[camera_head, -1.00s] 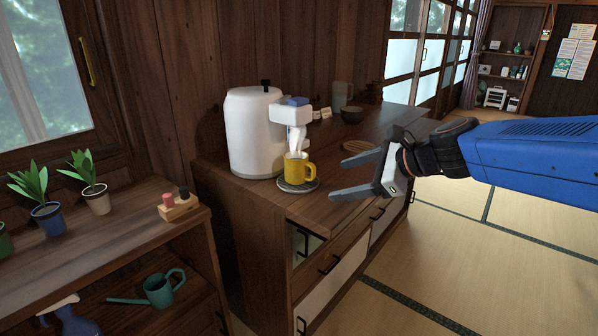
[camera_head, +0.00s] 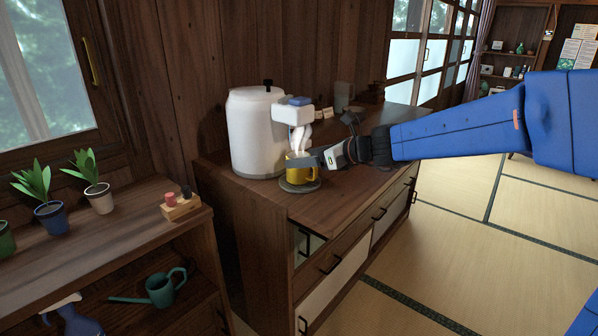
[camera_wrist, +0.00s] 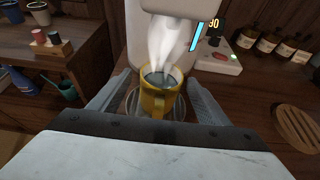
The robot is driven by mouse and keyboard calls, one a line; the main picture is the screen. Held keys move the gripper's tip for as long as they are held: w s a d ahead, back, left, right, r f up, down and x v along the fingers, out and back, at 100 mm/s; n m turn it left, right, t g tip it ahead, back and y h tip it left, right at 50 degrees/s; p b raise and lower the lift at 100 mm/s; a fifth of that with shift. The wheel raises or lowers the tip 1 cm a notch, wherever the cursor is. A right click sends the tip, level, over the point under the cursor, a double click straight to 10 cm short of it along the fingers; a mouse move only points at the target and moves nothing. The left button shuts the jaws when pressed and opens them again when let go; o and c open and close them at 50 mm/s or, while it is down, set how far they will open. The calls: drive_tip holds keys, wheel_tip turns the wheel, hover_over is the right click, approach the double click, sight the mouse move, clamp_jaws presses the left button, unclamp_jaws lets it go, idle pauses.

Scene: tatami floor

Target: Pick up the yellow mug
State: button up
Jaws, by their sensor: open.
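The yellow mug (camera_head: 297,172) stands upright on a round grey coaster or drip tray (camera_head: 300,187) below the spout of the white dispenser (camera_head: 256,130). White steam rises over it. In the wrist view the mug (camera_wrist: 157,103) holds a dark liquid and its handle points toward me. My gripper (camera_wrist: 152,97) is open, with one finger on each side of the mug and a visible gap to each. In the head view my gripper (camera_head: 318,160) comes in from the right and covers part of the mug; its far finger is mostly hidden.
The dispenser's spout (camera_head: 293,113) hangs close above the mug. A round wooden trivet (camera_wrist: 300,128) and several brown bottles (camera_wrist: 288,48) are to the right in the wrist view. A shelf with potted plants (camera_head: 50,217) is at left. The cabinet top's front is clear.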

sight(281, 149)
drive_tip(key=shift+x, duration=3.55)
drive_tip(key=shift+w+d+r, duration=0.1)
drive_tip(key=shift+r, duration=0.05)
drive_tip(key=c, duration=1.5)
drive_tip(key=shift+c, duration=0.2)
drive_tip(key=shift+r, duration=0.15)
drive_tip(key=shift+d+r, duration=0.1)
drive_tip(key=shift+r, duration=1.6)
drive_tip(key=s+d, duration=0.9)
drive_tip(key=d, duration=0.3)
drive_tip(key=s+d, duration=1)
drive_tip(key=d, duration=0.2)
drive_tip(key=shift+d, duration=0.4)
